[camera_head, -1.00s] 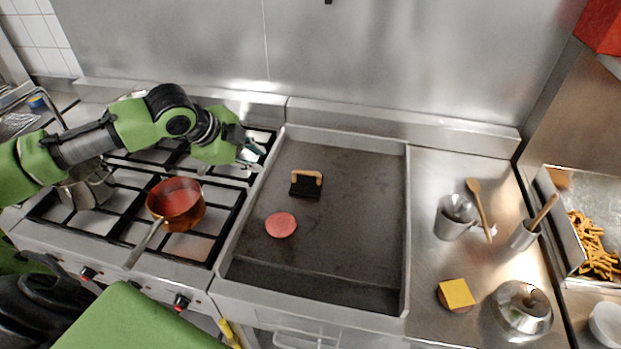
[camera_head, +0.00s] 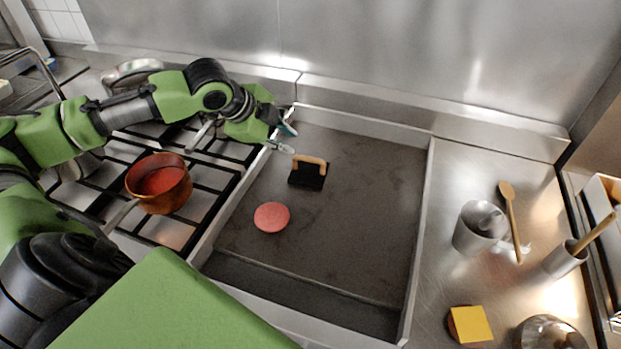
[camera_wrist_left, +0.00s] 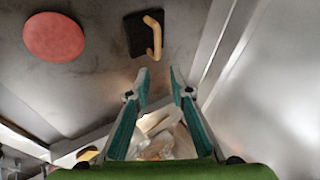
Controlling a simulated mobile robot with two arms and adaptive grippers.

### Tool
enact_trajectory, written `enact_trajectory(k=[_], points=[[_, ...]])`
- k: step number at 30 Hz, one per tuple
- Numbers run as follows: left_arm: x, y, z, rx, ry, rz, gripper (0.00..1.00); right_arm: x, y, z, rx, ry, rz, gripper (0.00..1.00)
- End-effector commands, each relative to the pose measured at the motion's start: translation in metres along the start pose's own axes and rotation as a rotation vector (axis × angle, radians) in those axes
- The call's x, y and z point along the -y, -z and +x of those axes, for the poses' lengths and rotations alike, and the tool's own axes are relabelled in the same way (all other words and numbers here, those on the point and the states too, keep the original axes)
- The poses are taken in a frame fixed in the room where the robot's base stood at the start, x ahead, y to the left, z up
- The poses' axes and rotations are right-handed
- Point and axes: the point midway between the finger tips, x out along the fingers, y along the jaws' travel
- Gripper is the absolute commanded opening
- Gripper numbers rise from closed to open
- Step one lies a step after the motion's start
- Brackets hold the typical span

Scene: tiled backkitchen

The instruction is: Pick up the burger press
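The burger press, a black plate with a light wooden handle, lies on the griddle toward its back left; its handle (camera_head: 309,160) and black base (camera_head: 306,178) show in the head view. In the left wrist view the press (camera_wrist_left: 140,38) is just beyond my fingertips, with its handle on the right side of the plate. My left gripper (camera_head: 290,139) is open and empty at the griddle's left rim, left of and behind the press, not touching it. The left wrist view shows its two teal fingers (camera_wrist_left: 158,85) apart. My right gripper is not in view.
A pink patty (camera_head: 271,217) lies on the griddle (camera_head: 360,230), in front of the press. A copper pot (camera_head: 160,184) stands on the stove at left. The griddle has raised walls. A metal cup (camera_head: 478,228) and wooden spoon (camera_head: 512,220) are on the right counter.

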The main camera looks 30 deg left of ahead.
Motion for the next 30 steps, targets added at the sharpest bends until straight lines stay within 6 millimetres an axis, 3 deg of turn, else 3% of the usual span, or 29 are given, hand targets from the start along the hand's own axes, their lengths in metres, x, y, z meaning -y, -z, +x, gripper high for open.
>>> enact_trajectory(k=[1, 5, 10, 19, 30], points=[[-0.006, -0.003, 0.009, 0.0, 0.0, 0.0, 0.2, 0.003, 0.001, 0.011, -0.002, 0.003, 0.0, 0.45], [-0.008, -0.004, 0.015, -0.001, 0.0, -0.001, 0.2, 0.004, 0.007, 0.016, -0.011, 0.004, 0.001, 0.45], [-0.007, -0.003, 0.033, -0.004, -0.002, -0.004, 0.2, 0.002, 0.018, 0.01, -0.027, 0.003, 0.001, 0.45], [-0.007, -0.004, 0.084, -0.003, 0.0, -0.003, 0.2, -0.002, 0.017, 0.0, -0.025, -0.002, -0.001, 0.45], [-0.006, -0.007, 0.114, -0.001, -0.002, -0.004, 0.2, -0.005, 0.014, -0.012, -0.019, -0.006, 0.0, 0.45]])
